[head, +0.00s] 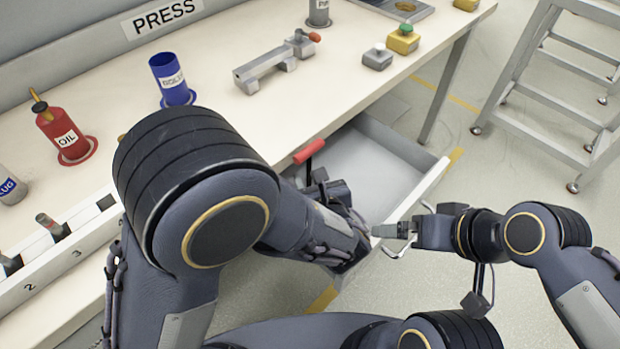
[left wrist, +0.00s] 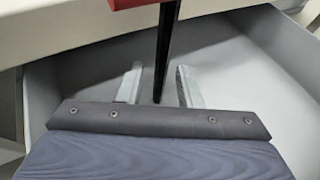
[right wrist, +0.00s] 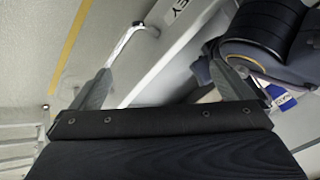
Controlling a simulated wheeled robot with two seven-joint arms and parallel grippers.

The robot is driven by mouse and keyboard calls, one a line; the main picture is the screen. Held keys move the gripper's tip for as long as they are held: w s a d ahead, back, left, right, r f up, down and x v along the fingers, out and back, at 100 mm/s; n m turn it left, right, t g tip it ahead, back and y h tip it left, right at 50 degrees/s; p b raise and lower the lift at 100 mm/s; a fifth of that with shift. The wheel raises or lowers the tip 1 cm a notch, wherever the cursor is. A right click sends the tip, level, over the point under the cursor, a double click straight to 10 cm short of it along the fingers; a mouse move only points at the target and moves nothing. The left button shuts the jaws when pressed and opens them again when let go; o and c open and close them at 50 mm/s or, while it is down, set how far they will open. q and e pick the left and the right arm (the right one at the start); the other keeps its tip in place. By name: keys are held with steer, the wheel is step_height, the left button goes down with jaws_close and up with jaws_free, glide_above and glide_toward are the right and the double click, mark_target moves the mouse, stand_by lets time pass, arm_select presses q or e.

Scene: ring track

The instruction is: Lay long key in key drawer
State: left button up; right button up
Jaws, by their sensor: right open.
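The long key has a red handle (head: 309,151) and a black shaft (left wrist: 164,45). It stands roughly upright, handle up, over the back of the drawer. My right gripper (right wrist: 168,80) is open and empty beside the drawer's metal handle (right wrist: 128,42), outside the drawer front.
The bench top (head: 230,125) lies above the drawer, carrying a red oil can (head: 60,128), a blue cup (head: 172,80), a grey fixture (head: 270,68) and button boxes (head: 403,40). A step stand (head: 550,95) stands at right. Floor in front is clear.

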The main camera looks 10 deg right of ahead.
arm_select(q)
steer(key=shift+r, duration=0.35)
arm_select(e)
steer(key=shift+r, duration=0.35)
arm_select(q)
steer(key=p+v, duration=0.4)
steer(key=v, duration=0.7)
steer(key=shift+d+f, duration=0.1)
steer(key=shift+s, duration=0.45)
arm_select(e)
step_height(320, 180, up, 4)
steer(key=shift+f, duration=0.15)
